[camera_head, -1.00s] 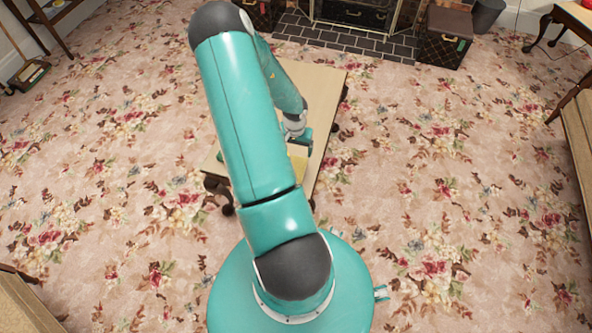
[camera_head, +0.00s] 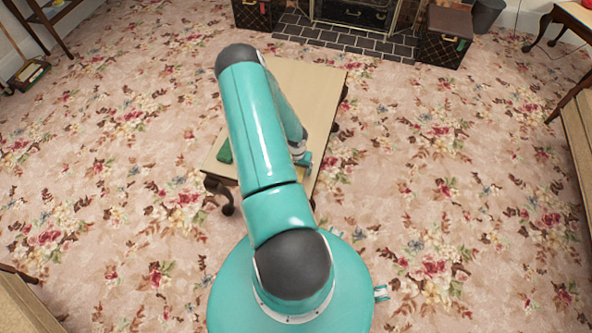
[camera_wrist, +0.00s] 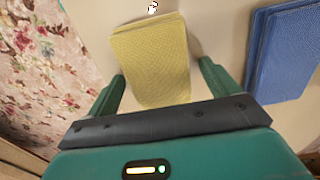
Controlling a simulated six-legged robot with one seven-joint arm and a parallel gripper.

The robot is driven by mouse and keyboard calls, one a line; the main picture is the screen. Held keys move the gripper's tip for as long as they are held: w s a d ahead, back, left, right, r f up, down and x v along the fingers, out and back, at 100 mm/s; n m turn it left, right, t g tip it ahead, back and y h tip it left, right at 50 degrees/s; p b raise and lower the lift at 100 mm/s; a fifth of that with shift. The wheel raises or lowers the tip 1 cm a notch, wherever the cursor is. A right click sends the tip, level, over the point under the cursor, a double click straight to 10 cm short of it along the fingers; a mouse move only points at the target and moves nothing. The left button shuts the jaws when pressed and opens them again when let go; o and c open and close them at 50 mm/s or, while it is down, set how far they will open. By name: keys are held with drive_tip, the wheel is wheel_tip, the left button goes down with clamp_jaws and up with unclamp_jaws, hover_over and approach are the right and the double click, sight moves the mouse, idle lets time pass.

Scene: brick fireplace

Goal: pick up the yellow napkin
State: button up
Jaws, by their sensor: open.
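The yellow napkin (camera_wrist: 152,52) lies folded flat on the pale tabletop in the wrist view. My gripper (camera_wrist: 161,72) is open, with one green finger on each side of the napkin's near part. I cannot tell whether the fingers touch it or how high they are above the table. In the head view my arm hides the napkin, and only a small part of my gripper (camera_head: 303,159) shows beside the arm.
A blue napkin (camera_wrist: 287,50) lies to the right in the wrist view. A small white object (camera_wrist: 152,7) sits beyond the yellow napkin. A green object (camera_head: 224,150) lies on the table (camera_head: 310,85) at its left edge. Flowered carpet surrounds the table.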

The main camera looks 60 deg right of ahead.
drive_tip(key=shift+f, duration=0.1)
drive_tip(key=shift+c, duration=0.5)
drive_tip(key=c, duration=1)
drive_tip(key=shift+o, duration=0.2)
